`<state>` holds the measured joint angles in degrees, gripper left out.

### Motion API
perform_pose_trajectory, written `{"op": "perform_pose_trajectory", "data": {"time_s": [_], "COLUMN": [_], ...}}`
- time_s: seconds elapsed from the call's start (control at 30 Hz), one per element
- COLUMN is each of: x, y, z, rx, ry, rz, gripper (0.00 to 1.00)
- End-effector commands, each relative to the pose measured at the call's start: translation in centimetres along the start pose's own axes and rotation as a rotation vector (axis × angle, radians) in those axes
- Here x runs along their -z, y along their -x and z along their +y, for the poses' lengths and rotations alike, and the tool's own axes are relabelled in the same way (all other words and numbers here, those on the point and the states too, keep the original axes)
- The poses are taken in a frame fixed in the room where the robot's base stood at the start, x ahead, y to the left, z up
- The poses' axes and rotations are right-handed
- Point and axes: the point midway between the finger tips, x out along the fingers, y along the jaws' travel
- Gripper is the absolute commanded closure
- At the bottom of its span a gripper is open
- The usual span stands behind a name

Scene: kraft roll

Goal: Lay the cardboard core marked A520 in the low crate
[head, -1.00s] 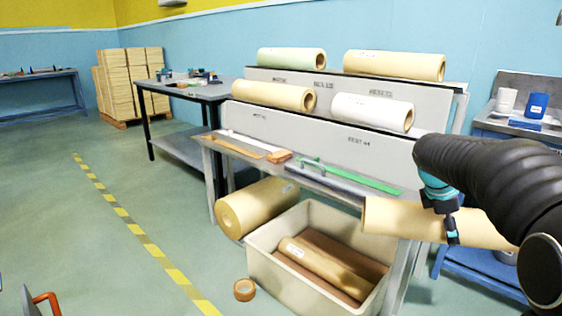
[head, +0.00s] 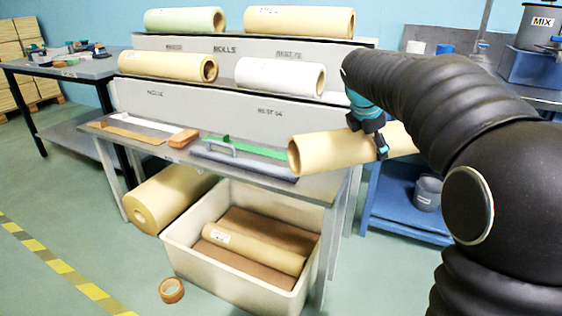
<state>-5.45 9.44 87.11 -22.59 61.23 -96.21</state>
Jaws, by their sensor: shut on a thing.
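My gripper (head: 374,142) is shut on a tan cardboard core (head: 325,153). It holds the core roughly level at the right front end of the bench. The core's open left end faces the camera; no marking on it can be read, and the fingers hide part of its right half. The low crate (head: 190,262) is cream-coloured and stands on the floor under the bench, below and left of the gripper. One tan roll (head: 255,248) with a white label lies inside it on a brown bottom; its label is too small to read.
Several rolls lie on the rack above the bench (head: 310,187), including a white one (head: 275,76). A large tan roll (head: 168,196) lies left of the crate. A tape roll (head: 171,290) is on the floor. A handled bar (head: 240,160) lies on the bench. Floor at left is clear.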

Motion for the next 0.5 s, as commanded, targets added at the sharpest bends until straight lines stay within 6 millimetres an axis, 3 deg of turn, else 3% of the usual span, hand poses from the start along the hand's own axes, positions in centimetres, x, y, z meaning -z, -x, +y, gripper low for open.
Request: {"op": "perform_pose_trajectory", "data": {"time_s": [0.5], "x": [10.5], "y": [-1.5], "z": [1.5], "rx": [-0.006], "ry": [0.013], "rz": [0.004], "gripper": [0.75]}}
